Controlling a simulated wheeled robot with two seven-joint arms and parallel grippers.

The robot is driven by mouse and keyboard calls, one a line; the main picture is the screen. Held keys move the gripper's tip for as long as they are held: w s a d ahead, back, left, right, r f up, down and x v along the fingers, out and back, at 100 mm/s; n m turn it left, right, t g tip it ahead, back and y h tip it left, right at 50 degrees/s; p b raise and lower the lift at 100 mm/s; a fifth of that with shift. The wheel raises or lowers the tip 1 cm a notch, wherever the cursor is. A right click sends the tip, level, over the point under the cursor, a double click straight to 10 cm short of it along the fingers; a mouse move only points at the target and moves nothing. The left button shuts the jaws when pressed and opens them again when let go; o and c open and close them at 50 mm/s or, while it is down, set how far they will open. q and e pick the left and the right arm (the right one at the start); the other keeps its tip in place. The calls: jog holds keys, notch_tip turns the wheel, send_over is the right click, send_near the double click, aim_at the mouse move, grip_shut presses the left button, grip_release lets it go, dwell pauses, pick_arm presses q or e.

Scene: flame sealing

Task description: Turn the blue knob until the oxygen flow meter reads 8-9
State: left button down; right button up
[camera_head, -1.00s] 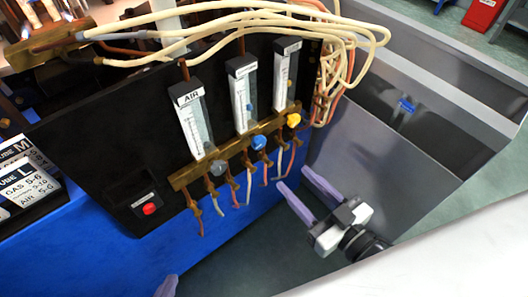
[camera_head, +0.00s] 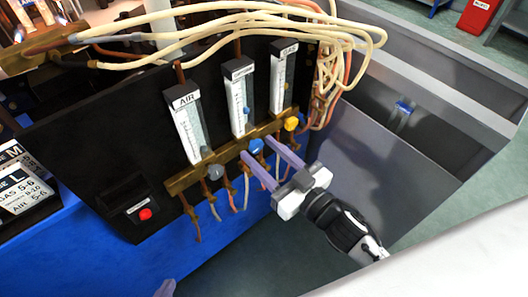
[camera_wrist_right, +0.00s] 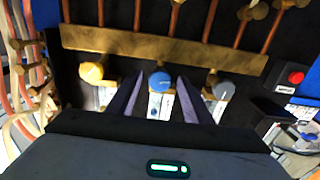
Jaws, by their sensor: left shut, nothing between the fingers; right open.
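The blue knob (camera_head: 256,146) sits below the middle flow meter (camera_head: 238,97), taken as the oxygen one; its label and reading are too small to read. My right gripper (camera_head: 257,147) is open, its two purple fingers reaching to either side of the blue knob. In the right wrist view the blue knob (camera_wrist_right: 159,82) lies between the spread fingers (camera_wrist_right: 160,88), with gaps on both sides. The middle meter's tube (camera_wrist_right: 160,107) shows beyond it. Only a purple fingertip of my left gripper (camera_head: 166,288) shows at the bottom edge of the head view.
A yellow knob (camera_head: 291,124) and a grey knob (camera_head: 215,172) flank the blue one on the brass manifold (camera_head: 184,181). A red button (camera_head: 146,214) is at lower left. Pale hoses (camera_head: 340,35) hang at the panel's right. Thin tubes dangle below the manifold.

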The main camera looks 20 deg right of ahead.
jog(key=c, duration=1.1)
jog(key=shift+o, duration=0.2)
